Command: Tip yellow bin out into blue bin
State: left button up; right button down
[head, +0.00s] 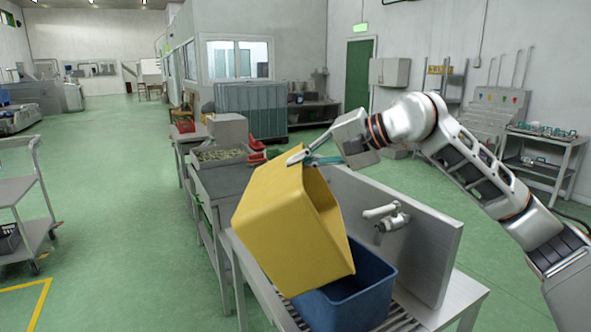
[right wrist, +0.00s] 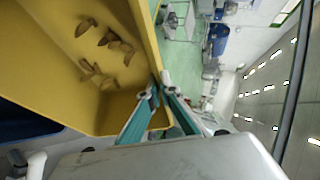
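The yellow bin (head: 280,225) is tilted far over above the blue bin (head: 372,298), its open mouth facing right and down in the head view. My right gripper (head: 303,158) is shut on the yellow bin's upper rim. In the right wrist view the fingers (right wrist: 160,100) pinch the rim of the yellow bin (right wrist: 60,75). Several brown leaf-like pieces (right wrist: 105,55) show inside it. The blue bin stands on the slatted metal bench; the yellow bin hides much of it, and I cannot see its contents. My left gripper is not in view.
The metal bench (head: 462,297) has an upright back panel (head: 440,235) with a tap (head: 388,217). A counter with an olive-filled tray (head: 222,156) stands beyond. A grey trolley (head: 20,190) is at left, with open green floor between.

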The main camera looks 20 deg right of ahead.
pick_arm(q)
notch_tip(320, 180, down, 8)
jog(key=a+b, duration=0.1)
jog(key=b, duration=0.9)
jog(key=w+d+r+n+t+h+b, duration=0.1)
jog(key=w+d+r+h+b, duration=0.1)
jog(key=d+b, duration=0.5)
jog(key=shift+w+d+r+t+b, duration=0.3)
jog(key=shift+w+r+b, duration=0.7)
jog(key=shift+b, duration=1.4)
pick_arm(e)
jog(key=s+d+f+m+t+y, duration=0.1)
jog(key=s+d+f+t+y, duration=0.1)
jog(key=d, duration=0.4)
jog(key=s+d+f+m+t+y, duration=0.1)
jog(key=s+d+f+t+y, duration=0.1)
jog(key=d, duration=0.4)
jog(key=shift+s+m+t+y, duration=0.35)
jog(key=shift+s+y, duration=0.25)
jog(key=shift+s, duration=0.25)
